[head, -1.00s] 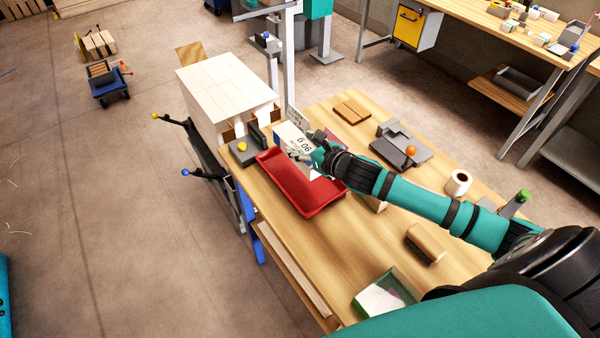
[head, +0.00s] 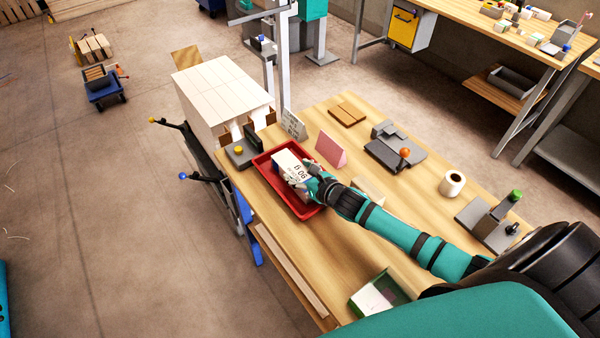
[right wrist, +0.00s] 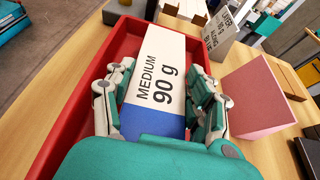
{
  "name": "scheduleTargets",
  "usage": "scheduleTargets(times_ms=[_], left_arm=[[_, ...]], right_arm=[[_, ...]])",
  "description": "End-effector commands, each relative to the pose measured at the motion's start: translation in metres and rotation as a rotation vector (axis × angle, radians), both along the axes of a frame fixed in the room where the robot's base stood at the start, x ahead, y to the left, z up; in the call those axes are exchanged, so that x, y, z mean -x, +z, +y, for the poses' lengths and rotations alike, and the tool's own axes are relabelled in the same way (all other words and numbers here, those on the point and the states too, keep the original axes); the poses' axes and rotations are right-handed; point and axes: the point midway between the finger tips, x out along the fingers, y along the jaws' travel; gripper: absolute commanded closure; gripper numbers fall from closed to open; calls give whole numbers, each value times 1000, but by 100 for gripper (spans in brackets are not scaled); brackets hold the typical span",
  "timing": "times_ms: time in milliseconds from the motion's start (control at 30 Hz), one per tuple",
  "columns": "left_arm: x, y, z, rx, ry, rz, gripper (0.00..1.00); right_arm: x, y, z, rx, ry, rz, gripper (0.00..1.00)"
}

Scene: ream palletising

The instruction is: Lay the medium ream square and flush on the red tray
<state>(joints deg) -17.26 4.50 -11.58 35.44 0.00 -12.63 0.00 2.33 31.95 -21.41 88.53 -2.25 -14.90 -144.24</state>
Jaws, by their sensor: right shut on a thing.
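The medium ream (head: 289,161) is a white block with a blue end, labelled "MEDIUM 90 g" in the right wrist view (right wrist: 161,75). It is over the inside of the red tray (head: 262,162), whose rim also shows in the right wrist view (right wrist: 78,100). My right gripper (head: 300,176) is shut on the ream, with one finger along each long side (right wrist: 160,105). The ream looks roughly in line with the tray's long walls. I cannot tell whether its underside touches the tray floor. My left gripper is not in view.
A pink wedge (head: 331,149) and a grey lettered sign (head: 294,125) stand just beyond the tray. A dark device with a yellow button (head: 239,152) sits at its left. A green-rimmed bin (head: 380,294) is at the front; a paper roll (head: 452,184) is at the right.

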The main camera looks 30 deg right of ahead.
Motion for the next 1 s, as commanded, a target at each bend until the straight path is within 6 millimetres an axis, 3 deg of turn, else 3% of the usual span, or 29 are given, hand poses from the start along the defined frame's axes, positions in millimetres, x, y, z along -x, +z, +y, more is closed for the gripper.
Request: scheduleTargets(times_ms=[67,100,267,667,1000], left_arm=[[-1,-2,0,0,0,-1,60],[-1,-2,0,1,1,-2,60],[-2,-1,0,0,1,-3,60],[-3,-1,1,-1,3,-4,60],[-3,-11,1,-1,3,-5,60]], right_arm=[[-1,-1,0,-1,1,-3,95],[0,-2,0,0,0,0,43],[0,-2,0,0,0,0,22],[6,2,-1,1,1,0,22],[64,24,-9,3,3,2,22]])
